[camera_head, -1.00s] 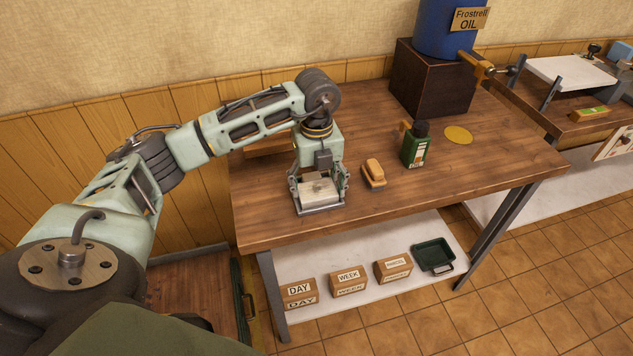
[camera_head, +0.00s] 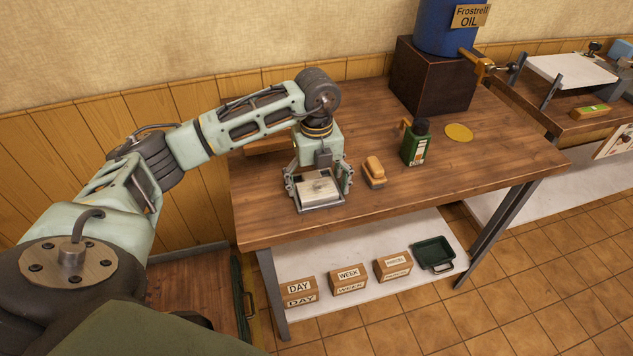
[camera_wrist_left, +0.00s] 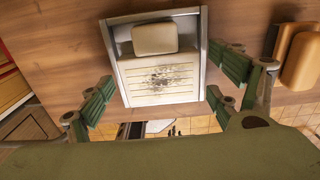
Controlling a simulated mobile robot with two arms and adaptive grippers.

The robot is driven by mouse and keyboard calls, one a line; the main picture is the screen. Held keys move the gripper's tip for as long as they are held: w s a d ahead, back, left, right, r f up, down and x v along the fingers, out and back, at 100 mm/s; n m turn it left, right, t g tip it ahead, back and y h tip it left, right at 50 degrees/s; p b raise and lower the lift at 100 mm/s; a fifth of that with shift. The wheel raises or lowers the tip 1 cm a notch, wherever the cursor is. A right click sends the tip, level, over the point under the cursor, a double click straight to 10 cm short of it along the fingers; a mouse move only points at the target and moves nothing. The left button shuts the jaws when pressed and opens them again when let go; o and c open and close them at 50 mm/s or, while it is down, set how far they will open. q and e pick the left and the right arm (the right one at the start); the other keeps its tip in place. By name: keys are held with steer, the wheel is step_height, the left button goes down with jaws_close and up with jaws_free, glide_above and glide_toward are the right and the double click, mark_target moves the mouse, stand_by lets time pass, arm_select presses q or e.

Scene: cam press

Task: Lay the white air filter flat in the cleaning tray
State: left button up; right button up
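The white air filter (camera_head: 318,188) lies in the grey-rimmed cleaning tray (camera_head: 322,209) near the front left of the wooden bench. In the left wrist view the filter (camera_wrist_left: 160,82) appears flat inside the tray rim (camera_wrist_left: 206,50), with dark dirt specks and a cream block-like grip (camera_wrist_left: 155,39) on top. My left gripper (camera_head: 320,178) is directly over the filter. Its fingers are spread on both sides, clear of the filter, and it also shows open in the left wrist view (camera_wrist_left: 160,95). My right gripper is not in view.
A tan-topped brush (camera_head: 374,171) lies right of the tray, with a green bottle (camera_head: 415,145) beyond it. A dark box (camera_head: 432,80) carries a blue oil drum (camera_head: 440,30) at the back. A yellow disc (camera_head: 458,134) lies on the bench.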

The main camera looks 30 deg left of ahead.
arm_select(q)
steer(key=shift+o, duration=0.3)
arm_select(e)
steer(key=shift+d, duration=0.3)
arm_select(q)
steer(key=shift+r, duration=0.15)
step_height(320, 180, up, 12)
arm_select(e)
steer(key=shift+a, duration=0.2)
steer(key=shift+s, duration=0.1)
